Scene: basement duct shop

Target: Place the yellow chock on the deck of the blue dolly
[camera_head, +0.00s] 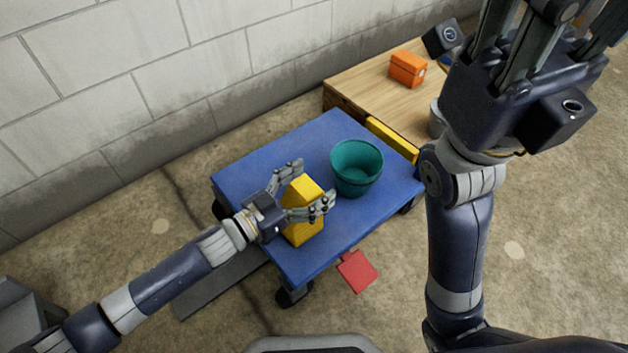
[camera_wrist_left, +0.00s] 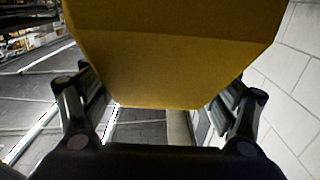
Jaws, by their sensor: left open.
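The yellow chock (camera_head: 305,228) is at the front left part of the blue dolly's deck (camera_head: 262,160), within its edges, and appears to rest on it. My left gripper (camera_head: 313,182) is open, with its fingers on either side of the chock. In the left wrist view the chock (camera_wrist_left: 175,60) fills the top middle between the spread fingers. My right gripper (camera_head: 540,35) is raised at the top right, away from the dolly; the top edge cuts its fingers, so their state cannot be told.
A teal bucket (camera_head: 356,168) stands on the deck right of the chock. A wooden bench (camera_head: 365,88) with an orange box (camera_head: 407,69) is behind the dolly. A red flat piece (camera_head: 358,271) lies on the floor in front. A block wall (camera_head: 130,80) runs behind.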

